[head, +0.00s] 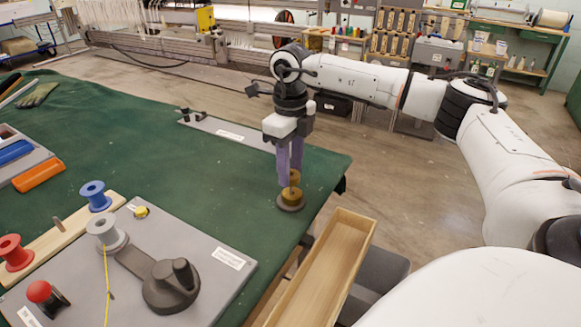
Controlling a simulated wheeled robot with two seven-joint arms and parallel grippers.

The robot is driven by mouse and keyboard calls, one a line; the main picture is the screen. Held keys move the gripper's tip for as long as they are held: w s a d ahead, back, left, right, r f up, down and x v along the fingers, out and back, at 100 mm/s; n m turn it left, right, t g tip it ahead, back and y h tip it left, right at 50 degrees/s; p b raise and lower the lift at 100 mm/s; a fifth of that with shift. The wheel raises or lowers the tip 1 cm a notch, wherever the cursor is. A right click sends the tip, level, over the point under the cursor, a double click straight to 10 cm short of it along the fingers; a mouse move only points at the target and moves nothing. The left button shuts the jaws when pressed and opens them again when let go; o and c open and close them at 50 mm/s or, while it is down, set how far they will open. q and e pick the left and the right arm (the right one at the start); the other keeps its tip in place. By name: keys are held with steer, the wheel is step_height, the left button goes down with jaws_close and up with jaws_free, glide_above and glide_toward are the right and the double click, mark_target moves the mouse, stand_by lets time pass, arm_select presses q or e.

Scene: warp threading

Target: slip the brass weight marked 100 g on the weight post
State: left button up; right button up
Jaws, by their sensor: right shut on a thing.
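My right gripper (290,180) points straight down near the right edge of the green table. Its purple fingers are shut on a small brass weight (295,175), which they partly hide. Directly below is a wider brass piece (290,194) on a dark round base (291,205) standing on the cloth. The held weight is over this base; I cannot tell whether it touches the brass below or whether a post passes through it. The post itself is hidden, and no 100 g marking is readable. My left gripper is not in view.
A grey board (215,290) with a dark crank and a white spool lies at front left. Blue (95,195) and red (14,252) spools stand on a wooden strip. A labelled grey plate (225,133) lies behind. An open wooden drawer (325,270) juts out at right.

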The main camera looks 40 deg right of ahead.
steer(key=o, duration=1.7)
steer(key=shift+c, duration=0.2)
step_height(320, 180, up, 6)
steer(key=p, duration=0.5)
